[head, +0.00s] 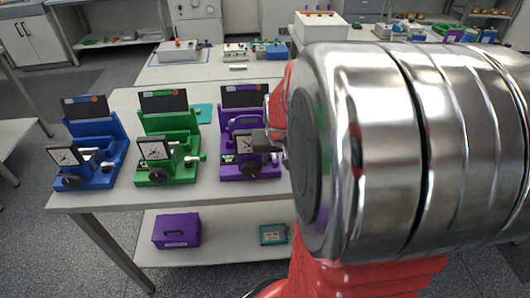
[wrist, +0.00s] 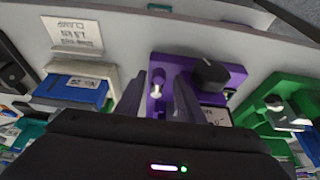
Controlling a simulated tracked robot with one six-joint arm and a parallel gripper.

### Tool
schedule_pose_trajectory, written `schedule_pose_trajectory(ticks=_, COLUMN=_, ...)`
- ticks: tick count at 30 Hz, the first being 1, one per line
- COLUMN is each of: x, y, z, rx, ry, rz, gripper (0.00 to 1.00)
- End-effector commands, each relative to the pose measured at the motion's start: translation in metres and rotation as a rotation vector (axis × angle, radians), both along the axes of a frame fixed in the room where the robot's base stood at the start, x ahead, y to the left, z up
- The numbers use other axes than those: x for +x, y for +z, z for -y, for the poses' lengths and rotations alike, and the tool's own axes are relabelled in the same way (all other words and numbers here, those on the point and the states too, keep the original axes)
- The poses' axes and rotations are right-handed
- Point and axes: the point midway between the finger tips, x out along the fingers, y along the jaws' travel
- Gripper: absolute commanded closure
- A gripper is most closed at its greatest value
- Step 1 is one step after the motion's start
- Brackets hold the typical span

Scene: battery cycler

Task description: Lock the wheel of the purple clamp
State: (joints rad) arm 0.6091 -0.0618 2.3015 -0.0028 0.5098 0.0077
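The purple clamp (head: 235,163) stands at the right of three clamps on the table, with a dial face and an upright dark screen. Its wheel, a black knob (head: 250,169), is low on its front; the wheel also shows in the wrist view (wrist: 211,74), just right of my fingers. My gripper (head: 264,141) is at the clamp's right side, partly hidden by my arm. In the wrist view my gripper (wrist: 159,80) has two dark fingers apart, with a pale-tipped pin (wrist: 157,88) of the clamp seen between them. Whether they touch it is unclear.
A green clamp (head: 183,172) and a blue clamp (head: 104,174) stand to the left on the table (head: 200,200). A purple box (head: 176,231) and a teal case (head: 273,235) are on the shelf below. My arm covers the right of the head view.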

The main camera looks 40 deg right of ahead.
Motion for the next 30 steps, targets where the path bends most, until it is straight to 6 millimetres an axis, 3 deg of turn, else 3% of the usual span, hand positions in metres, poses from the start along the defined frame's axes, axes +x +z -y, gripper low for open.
schedule_pose_trajectory(ticks=8, x=-0.001, y=0.003, z=0.0, rx=-0.002, ry=0.0, rz=0.001, gripper=0.65)
schedule_pose_trajectory(ticks=14, x=-0.005, y=0.018, z=-0.003, rx=-0.003, ry=0.0, rz=0.003, gripper=0.65)
schedule_pose_trajectory(ticks=30, x=-0.029, y=0.091, z=-0.021, rx=-0.002, ry=0.0, rz=0.003, gripper=0.65)
